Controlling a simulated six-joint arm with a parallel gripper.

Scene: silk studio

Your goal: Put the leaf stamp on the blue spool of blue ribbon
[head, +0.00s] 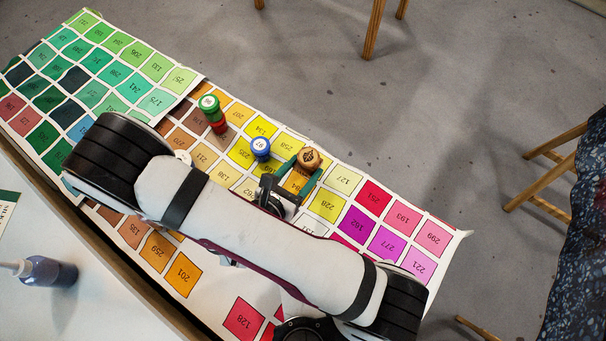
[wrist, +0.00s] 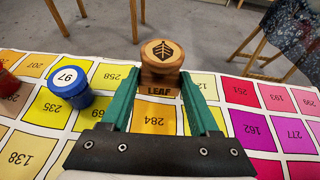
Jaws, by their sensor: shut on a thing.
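The leaf stamp (head: 308,157) is a wooden block with a dark leaf mark on its round top and "LEAF" on its side. My gripper (head: 300,172) is shut on it. In the wrist view the stamp (wrist: 160,66) is upright between the green fingers of my gripper (wrist: 157,90). The blue spool (head: 260,149) has a white top label and stands upright on the colour chart, left of the stamp. In the wrist view the blue spool (wrist: 68,90) reads 97 and stands left of the fingers, apart from them. Its top is bare.
A green-topped spool (head: 209,103) stands with a red spool (head: 219,126) beneath or against it, left of the blue one. A bottle of dark liquid (head: 47,271) is at lower left. Wooden stool legs (head: 374,28) stand beyond.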

